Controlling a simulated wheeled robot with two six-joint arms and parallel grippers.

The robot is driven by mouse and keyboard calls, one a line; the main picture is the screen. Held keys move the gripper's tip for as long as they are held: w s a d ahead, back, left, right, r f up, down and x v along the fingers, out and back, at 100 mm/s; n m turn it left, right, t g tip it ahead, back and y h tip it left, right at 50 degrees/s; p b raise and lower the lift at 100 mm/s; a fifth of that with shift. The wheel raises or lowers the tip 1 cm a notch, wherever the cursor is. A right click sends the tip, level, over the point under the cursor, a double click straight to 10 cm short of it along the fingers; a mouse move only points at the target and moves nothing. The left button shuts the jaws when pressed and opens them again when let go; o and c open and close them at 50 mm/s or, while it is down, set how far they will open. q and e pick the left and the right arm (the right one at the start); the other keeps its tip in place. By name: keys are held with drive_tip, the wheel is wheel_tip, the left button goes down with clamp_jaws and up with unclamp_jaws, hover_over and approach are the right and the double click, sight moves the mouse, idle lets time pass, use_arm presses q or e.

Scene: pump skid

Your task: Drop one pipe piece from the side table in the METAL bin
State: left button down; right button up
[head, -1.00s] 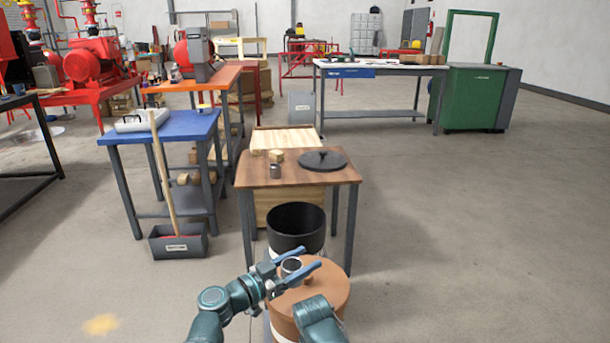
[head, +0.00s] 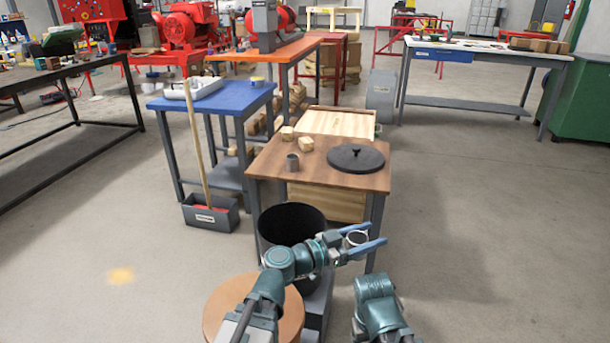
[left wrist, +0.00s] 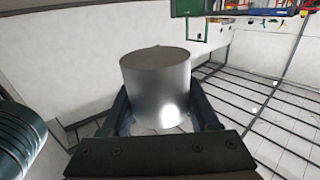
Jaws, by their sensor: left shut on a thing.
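My left gripper (head: 372,236) is shut on a short grey metal pipe piece (head: 357,239). In the left wrist view the pipe piece (left wrist: 157,88) sits between the two fingers as a smooth cylinder. The gripper is just right of an open black bin (head: 290,220), in front of the side table (head: 330,173). My left forearm crosses and hides part of the bin's front; no label on it is readable. Another grey pipe piece (head: 292,162) stands on the side table. My right arm shows at the bottom, but its gripper does not.
A brown lidded bin (head: 225,300) stands nearest me, partly behind my left arm. A dark round lid (head: 356,158) and small wooden blocks (head: 305,144) lie on the side table. A blue table (head: 235,97) and a broom box (head: 211,214) are left. Floor to the right is clear.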

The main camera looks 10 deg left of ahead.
drive_tip(key=shift+o, duration=0.3)
drive_tip(key=shift+f+b, duration=0.5)
use_arm(q)
drive_tip(key=w+a+f+n+t+y, duration=0.2)
drive_tip(key=w+a+n+t+y, duration=0.75)
drive_tip(key=w+a, duration=1.4)
drive_tip(key=f+y+b, duration=0.1)
drive_tip(key=f+b, duration=0.1)
drive_tip(key=a+f+g+y+b, duration=0.1)
drive_tip(key=y+b, duration=0.1)
drive_tip(key=f+g+y+b, duration=0.1)
drive_tip(key=f+b, duration=0.1)
drive_tip(key=shift+a+f+n+b, duration=0.15)
drive_tip(key=shift+f+n+b, duration=0.2)
drive_tip(key=shift+b, duration=0.05)
use_arm(e)
wheel_tip(320, 180, down, 7)
drive_tip(key=shift+r, duration=0.15)
use_arm(q)
drive_tip(key=shift+c, duration=0.2)
unclamp_jaws()
drive_tip(key=shift+r, duration=0.15)
use_arm(e)
drive_tip(key=shift+r, duration=0.15)
